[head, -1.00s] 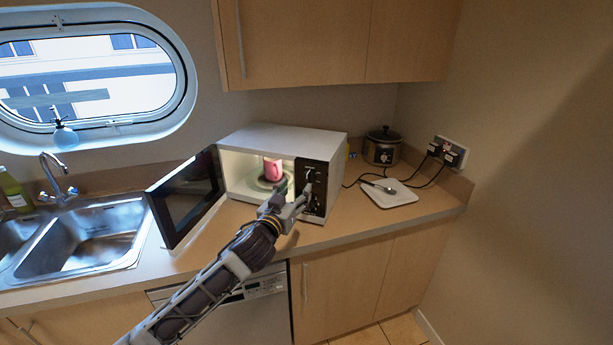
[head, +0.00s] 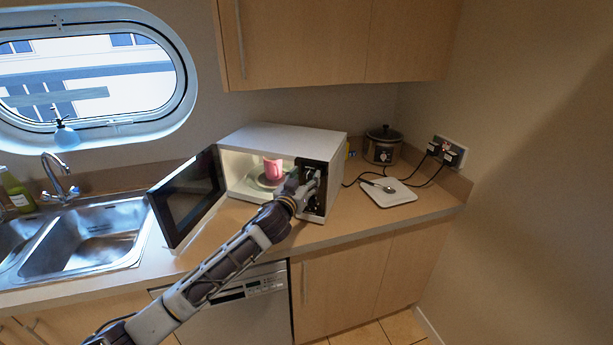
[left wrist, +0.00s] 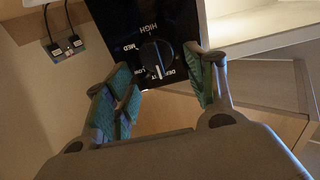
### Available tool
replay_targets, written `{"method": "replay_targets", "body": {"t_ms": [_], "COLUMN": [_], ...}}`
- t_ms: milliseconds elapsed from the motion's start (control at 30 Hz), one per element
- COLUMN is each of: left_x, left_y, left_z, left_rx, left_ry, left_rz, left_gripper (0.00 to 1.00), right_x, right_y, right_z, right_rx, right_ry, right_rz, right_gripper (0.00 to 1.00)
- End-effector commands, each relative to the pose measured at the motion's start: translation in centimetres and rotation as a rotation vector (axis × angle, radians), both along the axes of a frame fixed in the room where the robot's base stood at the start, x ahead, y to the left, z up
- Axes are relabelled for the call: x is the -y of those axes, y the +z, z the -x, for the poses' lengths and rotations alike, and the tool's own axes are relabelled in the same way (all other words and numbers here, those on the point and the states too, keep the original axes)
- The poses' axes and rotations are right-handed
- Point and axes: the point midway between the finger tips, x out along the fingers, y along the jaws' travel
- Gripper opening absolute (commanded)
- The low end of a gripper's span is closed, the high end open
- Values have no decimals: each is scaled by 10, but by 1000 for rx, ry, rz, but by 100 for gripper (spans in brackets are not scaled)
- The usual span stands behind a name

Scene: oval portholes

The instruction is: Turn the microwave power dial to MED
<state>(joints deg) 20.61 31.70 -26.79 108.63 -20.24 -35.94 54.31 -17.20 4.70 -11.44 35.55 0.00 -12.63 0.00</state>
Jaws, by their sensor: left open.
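The white microwave (head: 285,138) stands on the counter with its dark door (head: 187,198) open to the left. Its black control panel is mostly covered by my left gripper (head: 311,181) in the head view. In the left wrist view the round black power dial (left wrist: 156,54) shows with HIGH, MED, LOW and DEFROST printed around it. Its white mark lies by the DEFROST lettering, away from MED. My left gripper (left wrist: 162,82) is open, its green-padded fingers on either side of the dial. Contact with the dial cannot be made out. My right gripper is out of view.
A pink mug (head: 273,169) sits inside the lit microwave. A white board (head: 388,191) with a dark utensil, a slow cooker (head: 383,146) and plugged-in sockets (head: 447,151) are to the right. A steel sink (head: 85,237) is at the left.

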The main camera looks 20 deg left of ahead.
Motion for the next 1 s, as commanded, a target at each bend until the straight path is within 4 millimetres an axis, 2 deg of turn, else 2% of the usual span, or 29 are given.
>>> {"method": "replay_targets", "body": {"t_ms": [233,633,900,967,1000], "left_x": [1,1,1,1,1], "left_y": [1,0,0,0,0], "left_z": [-14,-16,-16,-16,-16], "left_rx": [1,0,0,0,0], "left_ry": [-1,0,0,0,0], "left_rz": [-1,-1,-1,-1,-1], "left_gripper": [55,55,20,13,12], "right_x": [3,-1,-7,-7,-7], "right_y": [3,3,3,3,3], "right_z": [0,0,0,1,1], "right_rx": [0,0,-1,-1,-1], "right_ry": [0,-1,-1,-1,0], "right_rz": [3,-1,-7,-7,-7], "right_gripper": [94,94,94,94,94]}}
